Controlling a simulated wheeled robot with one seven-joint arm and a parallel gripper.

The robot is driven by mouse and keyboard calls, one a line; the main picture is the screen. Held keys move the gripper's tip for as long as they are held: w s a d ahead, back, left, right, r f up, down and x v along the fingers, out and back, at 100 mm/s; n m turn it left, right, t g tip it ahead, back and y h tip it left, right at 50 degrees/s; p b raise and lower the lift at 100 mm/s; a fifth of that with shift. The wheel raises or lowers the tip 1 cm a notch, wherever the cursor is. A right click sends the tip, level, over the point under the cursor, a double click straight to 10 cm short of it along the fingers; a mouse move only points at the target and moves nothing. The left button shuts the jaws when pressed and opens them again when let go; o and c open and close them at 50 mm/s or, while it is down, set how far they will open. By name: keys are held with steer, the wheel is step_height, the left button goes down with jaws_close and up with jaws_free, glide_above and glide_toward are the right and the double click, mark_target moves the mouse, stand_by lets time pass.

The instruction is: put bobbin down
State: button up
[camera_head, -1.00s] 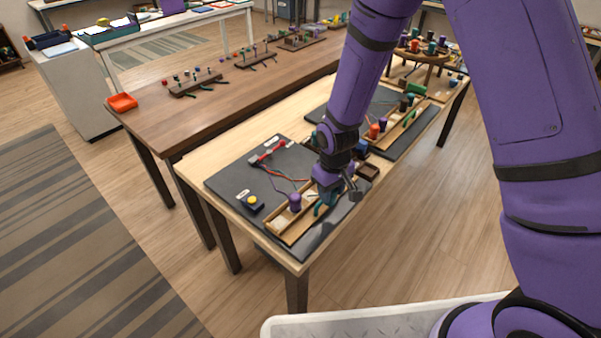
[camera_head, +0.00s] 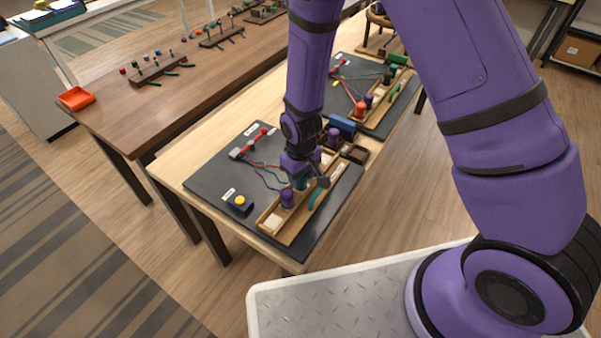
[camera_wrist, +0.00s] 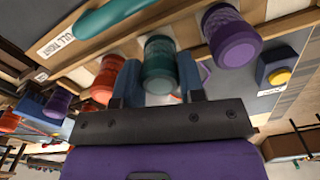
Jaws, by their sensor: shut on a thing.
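My gripper (camera_head: 301,182) is shut on a teal bobbin (camera_wrist: 160,62); its fingers are on either side of the bobbin in the wrist view (camera_wrist: 155,88). In the head view the teal bobbin is mostly hidden by the gripper. It is over the wooden tray (camera_head: 262,223) on the near black mat, just beyond a purple bobbin (camera_head: 287,198). That purple bobbin also shows right of the teal one in the wrist view (camera_wrist: 232,38). An orange bobbin (camera_wrist: 105,80) is to the left there. I cannot tell whether the teal bobbin touches the tray floor.
A teal-handled tool (camera_head: 314,198) lies along the tray's near side. A yellow button box (camera_head: 240,203) and a red-handled piece (camera_head: 254,141) with thin cords sit on the mat. A second station with bobbins is farther back. The mat's left part is mostly clear.

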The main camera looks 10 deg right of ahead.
steer(key=shift+f, duration=0.35)
steer(key=o, duration=0.9)
steer(key=shift+o, duration=0.2)
